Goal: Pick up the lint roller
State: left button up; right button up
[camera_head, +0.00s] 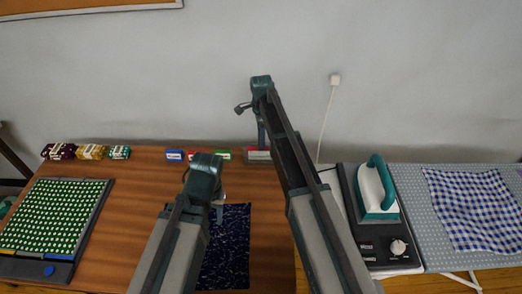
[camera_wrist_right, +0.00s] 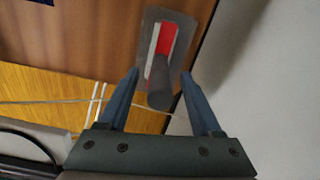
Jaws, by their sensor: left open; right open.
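An upright dark grey cylinder (camera_wrist_right: 160,92), which seems to be the lint roller's handle, shows in the right wrist view. It stands by a grey plate (camera_wrist_right: 178,20) with a red and white part on it. My right gripper (camera_wrist_right: 158,75) is open, its fingers on either side of the cylinder; whether they touch it I cannot tell. In the head view my right gripper (camera_head: 255,120) is over the table's back edge, above a grey and red item (camera_head: 257,154). The roller is not clear there. My left gripper (camera_head: 220,212) is open and empty over a dark blue cloth (camera_head: 232,250).
Fabric bundles (camera_head: 90,152) and small coloured blocks (camera_head: 174,156) line the back of the wooden table (camera_head: 140,185). A green dotted cloth (camera_head: 55,215) lies on a board at left. An iron (camera_head: 372,188) stands at right beside a checked cloth (camera_head: 470,208). A wall is close behind.

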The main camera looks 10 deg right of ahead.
aim_at(254, 150)
notch_tip(254, 150, down, 2)
jog(key=shift+f+b, duration=0.2)
jog(key=shift+b, duration=0.5)
jog(key=shift+r, duration=0.1)
grip_shut()
